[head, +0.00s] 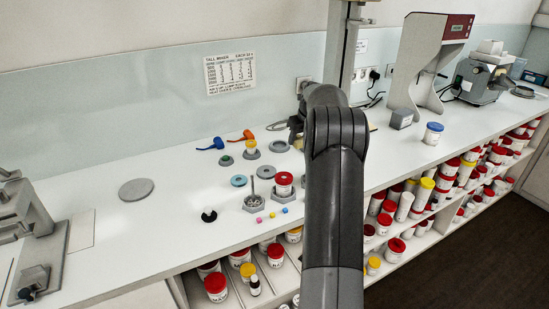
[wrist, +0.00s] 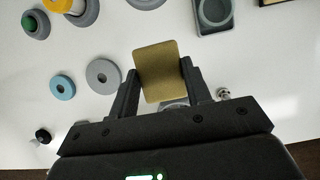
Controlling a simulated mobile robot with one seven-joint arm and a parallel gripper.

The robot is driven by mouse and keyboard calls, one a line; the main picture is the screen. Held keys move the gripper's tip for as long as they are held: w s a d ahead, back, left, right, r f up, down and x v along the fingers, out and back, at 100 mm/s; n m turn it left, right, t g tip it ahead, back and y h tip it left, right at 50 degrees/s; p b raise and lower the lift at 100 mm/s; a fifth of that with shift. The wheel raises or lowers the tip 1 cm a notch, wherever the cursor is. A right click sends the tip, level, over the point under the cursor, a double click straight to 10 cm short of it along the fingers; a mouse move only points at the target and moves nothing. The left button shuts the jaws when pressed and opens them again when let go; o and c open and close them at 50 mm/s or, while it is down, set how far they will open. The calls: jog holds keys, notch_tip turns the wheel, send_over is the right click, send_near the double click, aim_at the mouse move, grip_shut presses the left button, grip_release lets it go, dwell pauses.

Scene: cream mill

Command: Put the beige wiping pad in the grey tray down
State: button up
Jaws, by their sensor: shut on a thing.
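In the wrist view my gripper (wrist: 160,75) is shut on the beige wiping pad (wrist: 161,70), a flat tan rectangle held slightly tilted between the two dark fingers, over the white bench. A grey squarish holder with a round recess (wrist: 213,12) lies beyond the fingertips at the top; I cannot tell whether it is the grey tray. A dark-edged thing at the top right corner is mostly cut off. In the head view my arm hides the pad and the fingertips.
A blue ring (wrist: 62,87) and a grey ring (wrist: 103,74) lie left of my gripper. A red-lidded jar (head: 284,179) and a yellow-topped jar (head: 251,147) stand on the bench (head: 150,235). A blue-lidded tub (head: 433,134) stands right of my arm. Shelves below hold several jars.

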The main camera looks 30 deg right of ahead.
jog(key=shift+r, duration=0.45)
jog(key=shift+a, duration=0.4)
jog(key=s+a+n+g+y, duration=0.1)
jog(key=s+a+n, duration=0.35)
jog(key=a, duration=0.95)
jog(key=s+a+r+n+g+y, duration=0.15)
jog(key=a+n, duration=0.55)
jog(key=a, duration=0.7)
jog(key=s+a+n+g+y, duration=0.2)
jog(key=s+a+n, duration=0.3)
jog(key=a, duration=0.9)
jog(key=shift+n, duration=0.75)
jog(key=w+a+f, duration=0.1)
jog(key=a+f, duration=0.1)
jog(key=a, duration=0.1)
jog(key=w+a+f, duration=0.1)
jog(key=a+f, duration=0.1)
jog(key=a, duration=0.2)
jog(key=w+a+f, duration=0.1)
jog(key=a+f, duration=0.1)
jog(key=a, duration=0.1)
jog(key=shift+w+a+f, duration=0.15)
jog(key=shift+a+f, duration=0.05)
jog(key=shift+f, duration=0.2)
jog(key=shift+w+a+f, duration=0.15)
jog(key=shift+a+f, duration=0.2)
jog(key=shift+a, duration=0.05)
jog(key=shift+f, duration=1.9)
